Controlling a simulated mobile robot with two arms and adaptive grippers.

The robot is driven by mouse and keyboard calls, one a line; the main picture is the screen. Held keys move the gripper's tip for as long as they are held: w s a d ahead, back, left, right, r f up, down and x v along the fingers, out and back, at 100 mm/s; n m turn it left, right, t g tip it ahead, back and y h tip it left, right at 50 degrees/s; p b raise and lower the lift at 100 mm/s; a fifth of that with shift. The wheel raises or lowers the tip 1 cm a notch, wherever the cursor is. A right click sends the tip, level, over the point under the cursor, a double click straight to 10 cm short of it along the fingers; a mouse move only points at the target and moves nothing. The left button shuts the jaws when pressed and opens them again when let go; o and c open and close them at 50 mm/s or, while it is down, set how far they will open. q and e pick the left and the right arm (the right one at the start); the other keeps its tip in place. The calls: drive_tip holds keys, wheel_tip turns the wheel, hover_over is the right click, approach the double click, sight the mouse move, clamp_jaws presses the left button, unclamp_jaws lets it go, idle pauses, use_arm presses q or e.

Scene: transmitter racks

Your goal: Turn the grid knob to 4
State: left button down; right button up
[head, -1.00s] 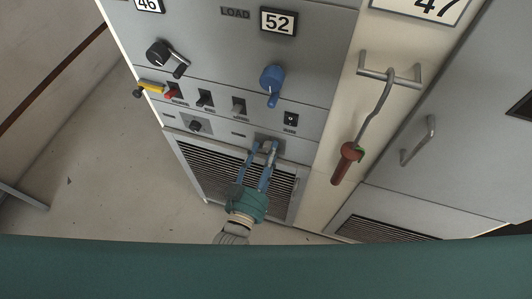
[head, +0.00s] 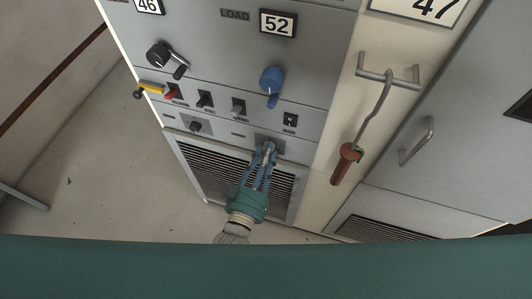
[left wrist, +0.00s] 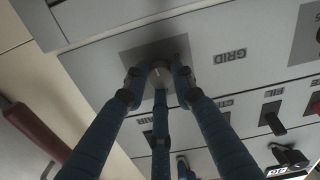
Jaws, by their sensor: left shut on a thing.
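The grid knob (left wrist: 160,70) sits on a dark square plate (left wrist: 135,62) beside the label GRID (left wrist: 230,56) in the left wrist view. The plate also shows in the head view (head: 277,141), low on the rack's front above a vent. My left gripper (head: 267,149) has its blue fingers shut around this knob, and it also shows in the left wrist view (left wrist: 158,80). The fingertips hide most of the knob, and I cannot read its setting. My right gripper is in neither view.
A blue knob (head: 272,80) and a black crank knob (head: 165,57) are higher on the panel, with several small switches below them. A red-handled hook (head: 346,163) hangs from a bar at the right. The floor at the left is clear.

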use_arm(q)
drive_tip(key=n, duration=1)
drive_tip(key=shift+s+d+f+b, duration=0.1)
drive_tip(key=shift+s+f+b, duration=0.15)
drive_tip(key=shift+b, duration=0.15)
drive_tip(key=shift+n, duration=0.4)
drive_tip(key=c, duration=1.6)
unclamp_jaws()
drive_tip(key=shift+o, duration=0.8)
drive_tip(key=shift+w+r, duration=0.1)
drive_tip(key=shift+r, duration=0.05)
drive_tip(key=v, duration=1.2)
